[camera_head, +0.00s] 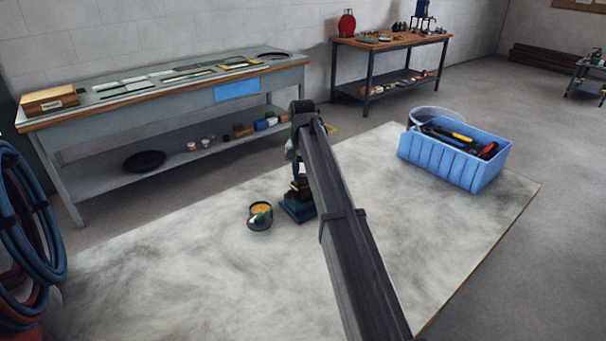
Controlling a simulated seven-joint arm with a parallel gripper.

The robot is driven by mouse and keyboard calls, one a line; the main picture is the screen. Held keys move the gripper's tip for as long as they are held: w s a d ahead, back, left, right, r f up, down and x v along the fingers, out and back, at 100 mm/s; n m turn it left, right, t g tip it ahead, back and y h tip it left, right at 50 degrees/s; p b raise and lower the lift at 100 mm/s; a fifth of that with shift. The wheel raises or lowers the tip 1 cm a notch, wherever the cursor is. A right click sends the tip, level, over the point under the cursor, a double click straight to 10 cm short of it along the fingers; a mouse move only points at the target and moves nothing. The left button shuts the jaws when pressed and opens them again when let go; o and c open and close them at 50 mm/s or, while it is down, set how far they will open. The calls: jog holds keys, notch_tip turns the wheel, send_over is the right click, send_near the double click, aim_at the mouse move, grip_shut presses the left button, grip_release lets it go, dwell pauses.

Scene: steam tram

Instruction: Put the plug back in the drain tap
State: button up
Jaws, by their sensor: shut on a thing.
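A brass-coloured drain tap (300,187) stands on a dark blue block (297,209) on the pale board. My arm covers its right side. My gripper (295,173) points down right at the top of the tap and is shut. The plug itself cannot be made out; the jaws and the dark arm hide that spot. I cannot tell whether what the jaws hold touches the tap or sits in it.
A small dark pot (260,223) with yellowish contents and a green and white thing stands just left of the block. A blue crate (452,163) of tools and a round pail (426,114) stand at the right. The board's (150,270) front left is clear. A grey workbench (180,105) stands behind.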

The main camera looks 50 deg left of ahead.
jog(key=o, duration=1.3)
jog(key=shift+f, duration=0.1)
jog(key=shift+r, duration=3.55)
